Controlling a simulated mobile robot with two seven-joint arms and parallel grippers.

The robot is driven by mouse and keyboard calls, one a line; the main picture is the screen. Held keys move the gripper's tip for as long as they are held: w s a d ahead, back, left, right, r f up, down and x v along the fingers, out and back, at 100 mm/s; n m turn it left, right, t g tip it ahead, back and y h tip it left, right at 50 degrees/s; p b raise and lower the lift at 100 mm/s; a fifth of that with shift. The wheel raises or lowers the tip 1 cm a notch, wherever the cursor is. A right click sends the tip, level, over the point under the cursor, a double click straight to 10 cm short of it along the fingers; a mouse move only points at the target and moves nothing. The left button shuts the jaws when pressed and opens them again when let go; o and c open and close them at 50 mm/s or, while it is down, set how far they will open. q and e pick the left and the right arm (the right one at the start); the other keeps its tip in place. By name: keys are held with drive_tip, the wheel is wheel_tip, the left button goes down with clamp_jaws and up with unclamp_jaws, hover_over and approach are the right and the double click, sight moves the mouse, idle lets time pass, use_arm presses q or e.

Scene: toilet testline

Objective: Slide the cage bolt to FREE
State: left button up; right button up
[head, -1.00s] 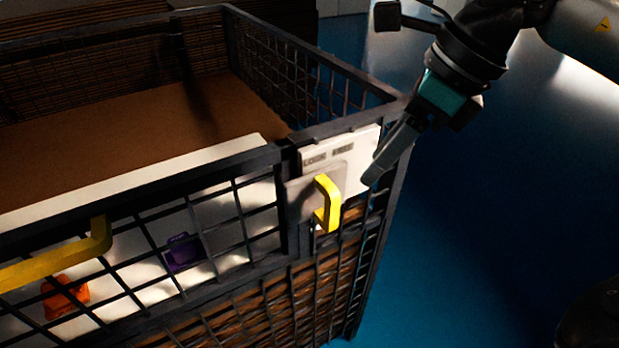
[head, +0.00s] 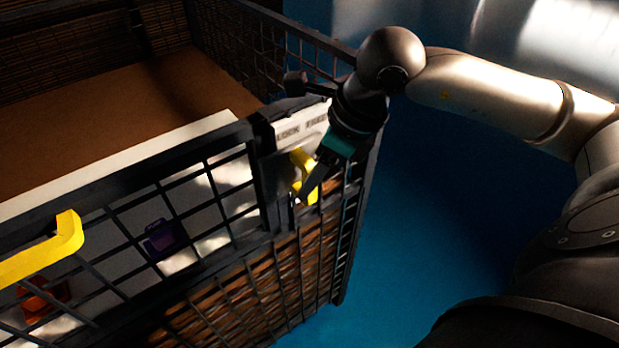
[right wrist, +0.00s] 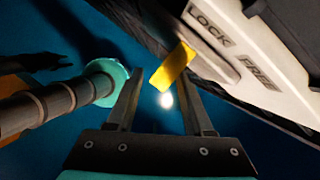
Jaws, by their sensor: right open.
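The cage bolt has a yellow handle (head: 301,160) on a grey plate at the cage's front right corner. Behind it is a white label plate (head: 301,128) with LOCK at left and FREE at right. My right gripper (head: 305,192) is at the handle and covers part of it in the head view. In the right wrist view the gripper (right wrist: 160,108) is open, and the yellow handle (right wrist: 172,68) lies between or just beyond its fingertips, nearer the right finger. I cannot tell whether they touch. The bolt's exact position is partly hidden. My left gripper is not seen.
The dark wire cage (head: 250,50) has a brown floor inside. A larger yellow handle (head: 45,250) is on its front at left. Purple (head: 165,238) and orange (head: 40,300) objects show behind the mesh. The blue floor (head: 430,200) to the right is clear.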

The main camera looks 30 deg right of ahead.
drive_tip(key=shift+x, duration=0.9)
clamp_jaws()
idle(0.9)
